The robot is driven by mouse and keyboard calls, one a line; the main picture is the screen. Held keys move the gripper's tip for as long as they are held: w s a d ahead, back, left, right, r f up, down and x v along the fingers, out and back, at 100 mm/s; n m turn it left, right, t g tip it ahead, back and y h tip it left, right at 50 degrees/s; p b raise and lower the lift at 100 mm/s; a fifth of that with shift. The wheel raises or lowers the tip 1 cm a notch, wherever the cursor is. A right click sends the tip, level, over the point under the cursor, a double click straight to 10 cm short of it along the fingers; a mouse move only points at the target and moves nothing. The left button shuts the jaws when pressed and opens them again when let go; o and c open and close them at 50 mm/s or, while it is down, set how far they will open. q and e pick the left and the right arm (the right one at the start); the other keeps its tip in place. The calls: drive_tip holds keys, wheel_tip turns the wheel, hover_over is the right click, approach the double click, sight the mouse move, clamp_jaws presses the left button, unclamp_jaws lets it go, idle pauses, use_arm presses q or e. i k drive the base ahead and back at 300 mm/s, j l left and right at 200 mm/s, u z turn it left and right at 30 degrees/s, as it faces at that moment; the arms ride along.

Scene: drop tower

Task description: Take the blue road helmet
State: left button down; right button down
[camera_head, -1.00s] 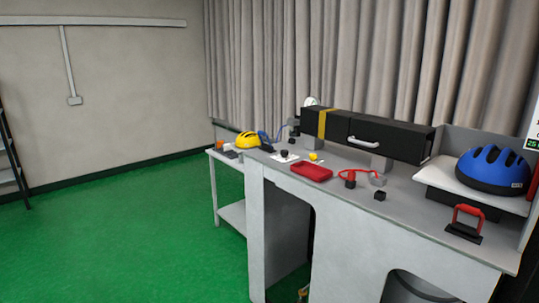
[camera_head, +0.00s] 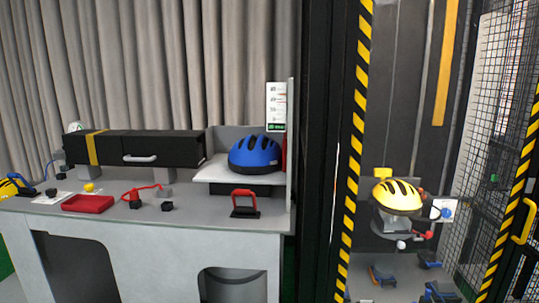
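The blue road helmet (camera_head: 255,154) has dark vents and a black lower rim. It rests upright on a white raised shelf (camera_head: 212,174) at the right end of the grey workbench (camera_head: 165,217). Nothing blocks my view of its front. Neither of my grippers shows in the head view.
A red-handled tool (camera_head: 244,204) stands in front of the shelf. A red tray (camera_head: 88,204) and a black case (camera_head: 135,147) are further left. An upright panel closes the bench's right end. Beyond it, a striped tower frame (camera_head: 356,130) holds a yellow helmet (camera_head: 397,196).

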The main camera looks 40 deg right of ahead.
sight(256, 150)
drive_tip(key=z, duration=1.05)
drive_tip(key=j+z, duration=0.45)
drive_tip(key=j, duration=1.65)
